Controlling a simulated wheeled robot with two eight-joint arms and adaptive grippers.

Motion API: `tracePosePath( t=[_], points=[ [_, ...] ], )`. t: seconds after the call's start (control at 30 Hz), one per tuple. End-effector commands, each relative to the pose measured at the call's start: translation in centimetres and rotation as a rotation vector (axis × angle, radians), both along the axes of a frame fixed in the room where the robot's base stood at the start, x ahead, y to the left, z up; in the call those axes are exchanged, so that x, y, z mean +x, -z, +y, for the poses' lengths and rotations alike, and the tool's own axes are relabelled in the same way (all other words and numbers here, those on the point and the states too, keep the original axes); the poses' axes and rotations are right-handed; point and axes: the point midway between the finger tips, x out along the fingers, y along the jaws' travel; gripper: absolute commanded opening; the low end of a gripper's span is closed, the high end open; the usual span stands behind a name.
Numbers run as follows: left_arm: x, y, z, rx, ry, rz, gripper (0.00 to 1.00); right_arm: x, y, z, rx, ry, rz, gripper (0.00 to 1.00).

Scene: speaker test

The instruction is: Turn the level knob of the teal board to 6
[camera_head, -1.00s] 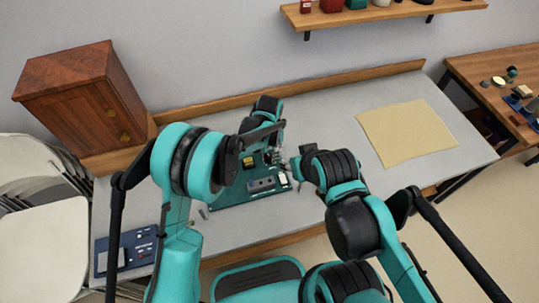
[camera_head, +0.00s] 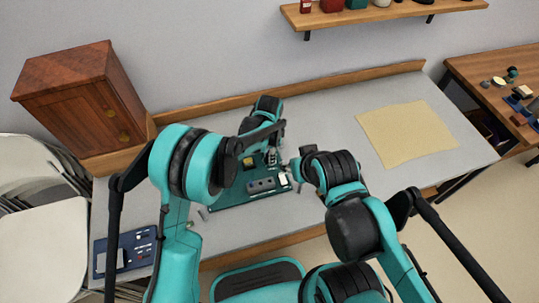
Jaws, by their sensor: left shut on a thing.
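The teal board (camera_head: 234,198) lies on the grey table in the middle of the camera_head view, partly covered by my arms. A yellow part, a grey block with dark holes and a small white part show on it. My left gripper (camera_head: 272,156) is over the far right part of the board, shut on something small. That is probably the level knob, but the fingers hide it, and its setting cannot be read. My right gripper (camera_head: 291,168) is by the board's right edge, mostly hidden by its own wrist; its fingers are too small to judge.
A blue panel (camera_head: 108,262) lies at the table's front left. A wooden cabinet (camera_head: 75,95) stands at the back left. A tan mat (camera_head: 405,133) lies at the right, with bare table around it. A wall shelf (camera_head: 385,13) is above, and a side table (camera_head: 480,75) holds small items.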

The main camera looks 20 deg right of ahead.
Motion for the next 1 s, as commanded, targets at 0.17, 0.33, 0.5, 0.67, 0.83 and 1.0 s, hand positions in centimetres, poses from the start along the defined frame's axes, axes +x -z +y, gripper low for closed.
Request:
tracePosePath(
  t=[0.17, 0.33, 0.5, 0.67, 0.83, 1.0],
  points=[
    [0.0, 0.0, 0.0, 0.000, 0.002, -0.001, 0.00, 0.0, 0.0, 0.0, 0.000, 0.000, 0.000, 0.44],
    [0.0, 0.0, 0.0, 0.000, 0.001, -0.001, 0.00, 0.0, 0.0, 0.0, 0.000, 0.000, 0.000, 0.44],
    [0.0, 0.0, 0.0, 0.000, 0.001, -0.001, 0.47, 0.0, 0.0, 0.0, 0.000, 0.000, 0.000, 0.44],
    [0.0, 0.0, 0.0, 0.000, 0.001, 0.000, 0.47, 0.0, 0.0, 0.0, 0.000, 0.000, 0.000, 0.44],
    [0.0, -0.9, 0.0, 0.000, 0.001, 0.000, 0.47, 0.0, 0.0, 0.0, 0.000, 0.000, 0.000, 0.44],
    [0.0, -4.0, 0.0, 0.000, 0.001, 0.000, 0.47, 0.0, 0.0, 0.0, 0.000, 0.000, 0.000, 0.44]
  ],
)
